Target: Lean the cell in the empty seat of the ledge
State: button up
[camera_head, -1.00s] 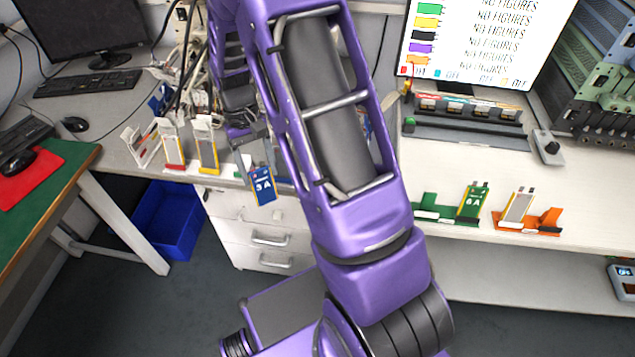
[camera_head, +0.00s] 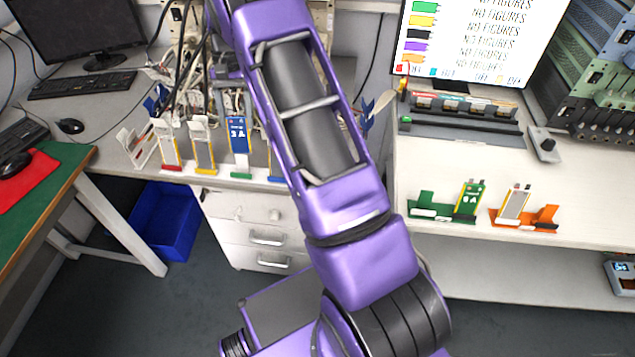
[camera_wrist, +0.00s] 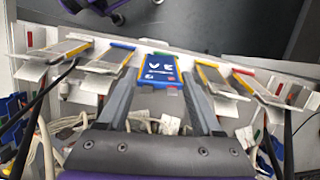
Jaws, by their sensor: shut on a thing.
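The blue cell (camera_head: 238,134) marked "3A" is upright in my gripper (camera_head: 232,112), in the row on the ledge at the bench's front edge. Its foot is just above or at the green-fronted seat (camera_head: 240,176); I cannot tell if it touches. In the wrist view the cell (camera_wrist: 161,70) lies between the two fingers of my gripper (camera_wrist: 160,87), which are shut on its upper end. A yellow-edged cell (camera_head: 204,150) and a red-footed cell (camera_head: 168,147) lean to its left. A blue-fronted seat (camera_head: 275,179) shows to its right, partly hidden by my arm.
White stands and cables crowd the bench behind the row. On the right bench, a green holder (camera_head: 424,211) has a green cell (camera_head: 470,199) and an orange holder (camera_head: 545,218) has a pale cell (camera_head: 515,202). A blue bin (camera_head: 165,225) stands on the floor.

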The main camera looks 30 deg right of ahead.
jog(key=shift+w+d+f+m+b, duration=0.1)
jog(key=shift+w+f+m+b, duration=0.2)
jog(key=shift+w+f, duration=0.35)
jog(key=shift+w+d+f+m+b, duration=0.1)
jog(key=shift+w+f+m, duration=0.3)
jog(key=shift+w, duration=0.35)
jog(key=shift+a, duration=0.1)
jog(key=shift+b+x, duration=1.25)
jog(key=shift+x, duration=1.6)
jog(key=shift+f, duration=0.25)
jog(key=shift+s+a+f+b, duration=0.1)
jog(key=shift+a+f+b, duration=0.05)
jog(key=shift+f+b, duration=0.3)
jog(key=shift+f, duration=0.15)
